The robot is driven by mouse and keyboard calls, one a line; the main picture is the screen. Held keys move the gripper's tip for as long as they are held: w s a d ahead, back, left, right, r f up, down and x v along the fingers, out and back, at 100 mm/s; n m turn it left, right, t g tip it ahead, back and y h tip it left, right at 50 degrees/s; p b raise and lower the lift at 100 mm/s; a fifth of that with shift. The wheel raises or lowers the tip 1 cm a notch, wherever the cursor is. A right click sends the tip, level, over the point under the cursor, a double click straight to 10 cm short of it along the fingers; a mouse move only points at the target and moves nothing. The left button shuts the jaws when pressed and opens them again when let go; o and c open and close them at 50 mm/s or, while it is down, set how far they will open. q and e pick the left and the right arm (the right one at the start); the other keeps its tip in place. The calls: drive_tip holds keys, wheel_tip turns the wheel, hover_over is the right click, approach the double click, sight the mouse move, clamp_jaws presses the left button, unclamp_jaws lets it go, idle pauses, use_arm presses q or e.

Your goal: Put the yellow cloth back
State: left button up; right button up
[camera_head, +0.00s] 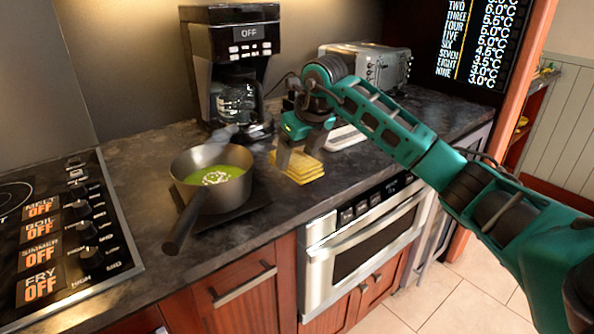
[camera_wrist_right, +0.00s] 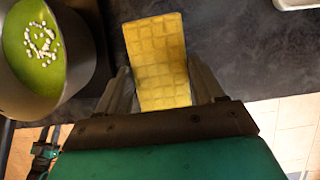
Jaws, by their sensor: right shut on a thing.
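The yellow cloth (camera_head: 301,174) is a folded, quilted square stack at the counter's front edge, right of the pot. In the right wrist view the cloth (camera_wrist_right: 158,62) lies between the two fingers and extends forward past them. My right gripper (camera_head: 294,160) reaches down onto the cloth from above and is shut on it; in the wrist view the gripper (camera_wrist_right: 165,90) has one finger on each side of it. Whether the cloth rests on the counter or is slightly raised is hard to tell. My left gripper is not seen in the head view.
A pot of green soup (camera_head: 212,178) stands left of the cloth, its handle over the front edge. A coffee maker (camera_head: 232,65) and a toaster (camera_head: 375,66) stand behind. A white tray (camera_head: 345,137) lies beyond the gripper. The microwave drawer (camera_head: 365,240) is shut below; the stove (camera_head: 70,225) is left.

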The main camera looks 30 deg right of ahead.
sight(300, 160)
drive_tip(key=shift+f, duration=2)
drive_tip(key=shift+f, duration=0.1)
drive_tip(key=o, duration=0.9)
drive_tip(key=shift+o, duration=0.2)
drive_tip(key=shift+s+r, duration=0.1)
drive_tip(key=shift+r, duration=0.3)
drive_tip(key=v, duration=1.1)
drive_tip(key=shift+r, duration=0.2)
